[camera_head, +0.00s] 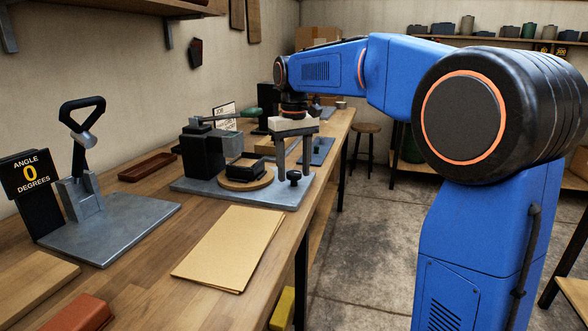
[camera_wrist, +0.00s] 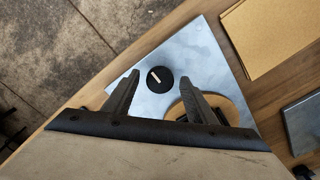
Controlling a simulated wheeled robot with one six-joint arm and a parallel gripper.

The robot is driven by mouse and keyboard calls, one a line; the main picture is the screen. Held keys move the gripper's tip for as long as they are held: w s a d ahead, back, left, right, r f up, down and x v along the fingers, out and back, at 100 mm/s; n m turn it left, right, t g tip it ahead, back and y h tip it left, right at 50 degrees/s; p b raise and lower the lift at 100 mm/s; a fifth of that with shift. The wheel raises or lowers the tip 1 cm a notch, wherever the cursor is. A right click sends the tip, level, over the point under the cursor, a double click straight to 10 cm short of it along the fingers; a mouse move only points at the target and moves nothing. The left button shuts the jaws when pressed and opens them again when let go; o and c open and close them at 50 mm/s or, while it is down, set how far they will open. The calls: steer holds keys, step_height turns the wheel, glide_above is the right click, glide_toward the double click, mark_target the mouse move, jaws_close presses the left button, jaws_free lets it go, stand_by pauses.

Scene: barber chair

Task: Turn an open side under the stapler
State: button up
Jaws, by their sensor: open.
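A black block-shaped device with a green-tipped lever (camera_head: 208,146), likely the stapler, stands on a grey metal plate (camera_head: 212,191). In front of it is a round wooden disc (camera_head: 262,184) bearing a small black open-topped frame (camera_head: 245,170). The disc's edge shows in the wrist view (camera_wrist: 178,109), partly hidden by a finger. A black knob (camera_head: 294,178) is at the plate's right; the wrist view shows it (camera_wrist: 158,83) with a white pointer line. My gripper (camera_head: 294,170) points down, open, one finger on each side of the knob. I see no contact.
Brown card sheets (camera_head: 228,246) lie in front of the plate. At left, a stand with a black handle (camera_head: 82,130) is beside a sign (camera_head: 30,183) reading "ANGLE 0 DEGREES". A brown tray (camera_head: 147,167) lies behind. The bench's right edge is close to the knob.

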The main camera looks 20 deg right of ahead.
steer(key=shift+f, duration=0.1)
steer(key=c, duration=1.1)
steer(key=shift+o, duration=0.2)
steer(key=shift+n, duration=0.5)
steer(key=n, duration=0.3)
steer(key=shift+n, duration=0.4)
steer(key=n, duration=0.4)
steer(key=shift+n, duration=0.3)
steer(key=n, duration=0.4)
steer(key=shift+n, duration=2.2)
